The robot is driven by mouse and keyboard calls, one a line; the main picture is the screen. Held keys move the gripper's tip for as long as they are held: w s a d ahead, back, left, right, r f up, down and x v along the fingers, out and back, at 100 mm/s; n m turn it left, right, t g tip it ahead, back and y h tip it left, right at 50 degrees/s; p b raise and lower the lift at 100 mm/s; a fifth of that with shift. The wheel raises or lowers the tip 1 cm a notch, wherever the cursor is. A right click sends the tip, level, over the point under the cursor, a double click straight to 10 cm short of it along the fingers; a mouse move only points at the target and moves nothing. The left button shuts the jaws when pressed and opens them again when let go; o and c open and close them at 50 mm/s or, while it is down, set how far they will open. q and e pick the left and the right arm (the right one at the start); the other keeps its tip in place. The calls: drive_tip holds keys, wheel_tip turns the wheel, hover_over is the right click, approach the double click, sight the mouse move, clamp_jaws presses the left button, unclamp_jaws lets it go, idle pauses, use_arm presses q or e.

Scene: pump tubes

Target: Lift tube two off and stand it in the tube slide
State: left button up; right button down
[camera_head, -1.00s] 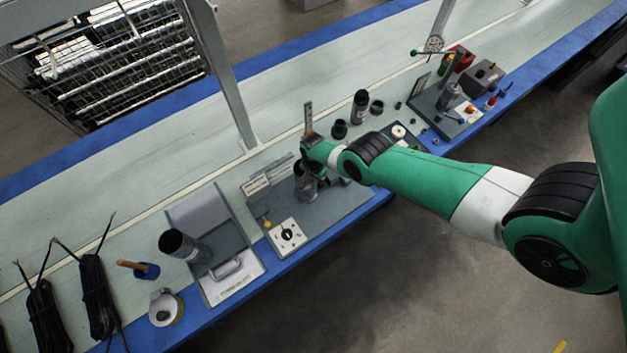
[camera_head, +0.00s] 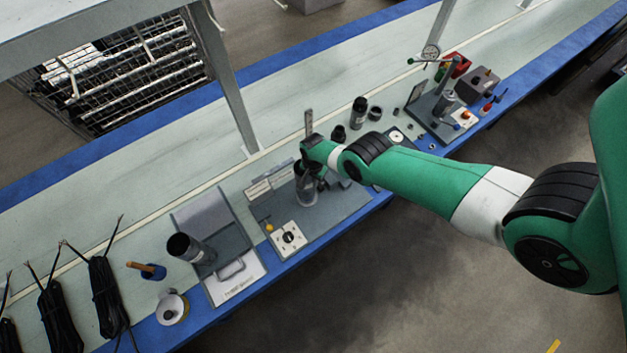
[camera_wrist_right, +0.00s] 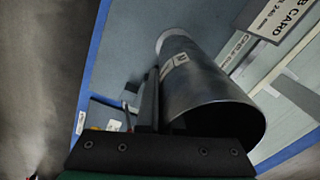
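A dark grey tube with a pale label (camera_head: 305,190) stands on a grey fixture board (camera_head: 335,217) in the middle of the bench. I cannot read a number for certain. My right gripper (camera_head: 316,173) is at this tube, coming from above and the right. In the right wrist view the tube (camera_wrist_right: 205,100) fills the middle, with one dark finger beside its left side. The other finger is hidden, so I cannot tell whether the grip is closed. A second dark tube (camera_head: 190,249) leans in a grey tray with a handle (camera_head: 238,292), left of the board. My left gripper is out of view.
White signs (camera_head: 270,182) stand behind the tube. A white square plate (camera_head: 288,238) lies at the board's front. A blue-based tool with an orange handle (camera_head: 153,271) and black cable bundles (camera_head: 105,295) lie left. A lever press (camera_head: 440,105) stands right.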

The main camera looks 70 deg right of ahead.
drive_tip(key=shift+r+p, duration=7.25)
drive_tip(key=shift+r, duration=0.2)
